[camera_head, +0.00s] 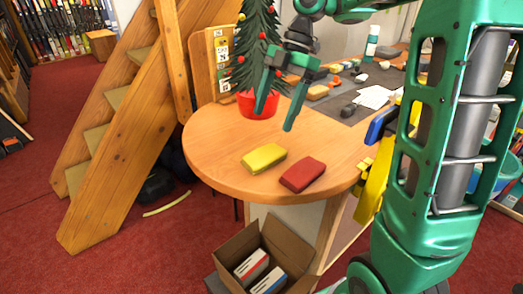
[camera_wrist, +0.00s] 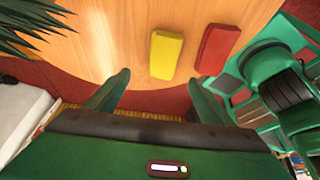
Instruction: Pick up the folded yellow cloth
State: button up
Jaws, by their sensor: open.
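The folded yellow cloth (camera_head: 264,158) is a flat, block-like pad lying on the round end of the wooden bench (camera_head: 222,150). In the wrist view the yellow cloth (camera_wrist: 166,55) lies beyond the fingertips, between and a little right of their middle. A similar folded red cloth (camera_head: 302,174) lies just right of it with a small gap; it also shows in the wrist view (camera_wrist: 216,49). My gripper (camera_head: 276,115) is open and empty above the bench, up and behind the yellow cloth in the head view. Its fingers also show in the wrist view (camera_wrist: 158,92).
A small Christmas tree in a red pot (camera_head: 262,104) stands on the bench close behind my gripper. A grey mat (camera_head: 352,109) with tools and papers lies farther back. An open cardboard box (camera_head: 264,262) stands below the bench edge. Wooden stairs (camera_head: 120,130) rise at left.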

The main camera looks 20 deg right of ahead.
send_over(264, 153)
jog(key=w+d, duration=0.1)
jog(key=d, duration=0.1)
jog(key=shift+f, duration=2.55)
jog(key=shift+d+x, duration=0.15)
jog(key=shift+x, duration=1.15)
jog(key=shift+d+x, duration=0.1)
jog(key=shift+x, duration=1.15)
jog(key=shift+s+f, duration=0.1)
jog(key=shift+s, duration=0.1)
jog(key=c, duration=1.1)
